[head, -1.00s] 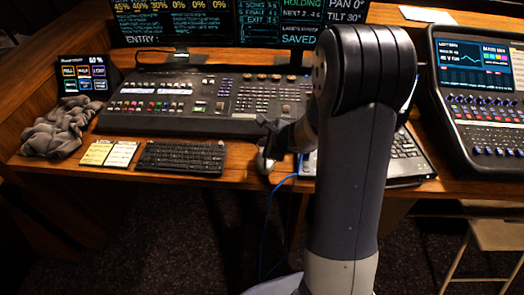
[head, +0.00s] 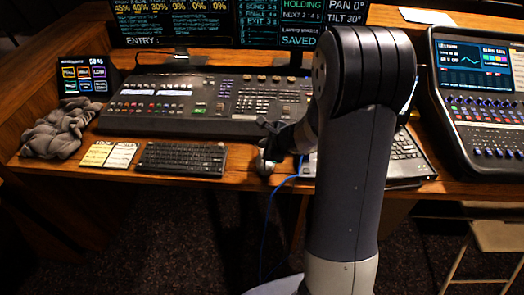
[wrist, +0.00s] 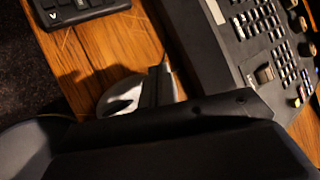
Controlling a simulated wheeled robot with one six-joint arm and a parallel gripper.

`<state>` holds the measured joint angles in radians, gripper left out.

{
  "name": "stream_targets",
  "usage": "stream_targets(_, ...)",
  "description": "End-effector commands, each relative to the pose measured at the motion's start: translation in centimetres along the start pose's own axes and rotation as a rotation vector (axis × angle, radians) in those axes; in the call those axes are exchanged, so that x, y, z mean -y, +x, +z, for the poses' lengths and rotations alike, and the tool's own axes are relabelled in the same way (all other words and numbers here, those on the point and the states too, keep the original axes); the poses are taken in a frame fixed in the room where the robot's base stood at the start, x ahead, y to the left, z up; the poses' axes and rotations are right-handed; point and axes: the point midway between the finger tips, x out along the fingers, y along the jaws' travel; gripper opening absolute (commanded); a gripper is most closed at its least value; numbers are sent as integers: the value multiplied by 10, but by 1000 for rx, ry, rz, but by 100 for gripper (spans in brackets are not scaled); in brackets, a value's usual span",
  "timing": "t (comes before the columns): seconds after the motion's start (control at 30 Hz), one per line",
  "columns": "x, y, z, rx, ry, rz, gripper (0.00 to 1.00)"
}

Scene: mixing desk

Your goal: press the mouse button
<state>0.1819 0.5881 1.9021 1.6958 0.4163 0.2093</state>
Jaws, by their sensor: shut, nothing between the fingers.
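The mouse (head: 264,167) is a small pale grey and dark shape on the wooden desk, just right of the black keyboard. It also shows in the wrist view (wrist: 117,99), partly covered by my gripper. My gripper (head: 269,148) is at the mouse, with its fingers pointing down over it. In the wrist view its dark fingers (wrist: 158,84) are closed together, with nothing between them, in front of the mouse's right part. I cannot tell whether the fingertips touch the mouse. The mouse's buttons are not clearly visible.
The black keyboard (head: 182,158) lies left of the mouse, with yellow and white notes (head: 108,154) beyond it. The lighting console (head: 205,103) stands close behind. A laptop (head: 405,160) is to the right, partly behind my arm. A blue cable (head: 268,215) hangs over the desk's front edge.

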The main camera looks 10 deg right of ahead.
Motion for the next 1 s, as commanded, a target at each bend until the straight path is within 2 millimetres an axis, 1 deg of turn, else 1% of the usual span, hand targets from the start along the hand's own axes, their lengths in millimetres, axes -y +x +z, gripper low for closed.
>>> stream_targets(0.67, 0, 0, 0, 0, 0, 0, 0)
stream_targets(1.0, -4, 6, -5, 0, 1, -1, 0)
